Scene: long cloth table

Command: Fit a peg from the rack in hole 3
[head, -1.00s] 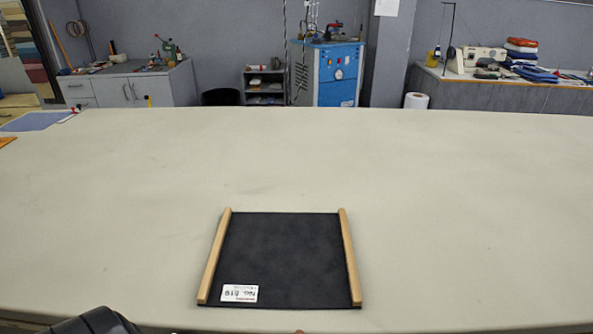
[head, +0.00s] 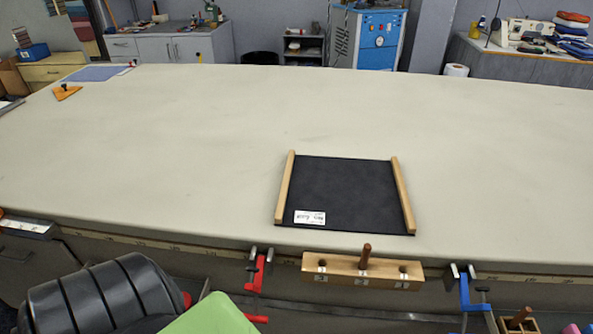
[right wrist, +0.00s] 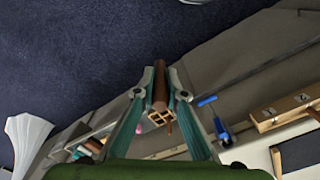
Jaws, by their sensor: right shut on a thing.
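A wooden block (head: 340,266) is clamped at the table's front edge, with dark holes and small white labels on its front. A brown peg (head: 365,252) stands upright in its middle hole; the left and right holes look empty. The labels are too small to read surely. The block also shows at the right of the right wrist view (right wrist: 288,110). My right gripper (right wrist: 163,93) is shut on a brown peg (right wrist: 160,82). The small compartmented rack (right wrist: 155,120) shows just beyond it. In the head view the rack (head: 508,325) is cut by the bottom edge, with a peg in it.
A red clamp (head: 258,272) and a blue clamp (head: 467,290) flank the block. A black mat (head: 345,195) with wooden side strips lies on the cloth table (head: 200,150) behind it. Most of the tabletop is clear.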

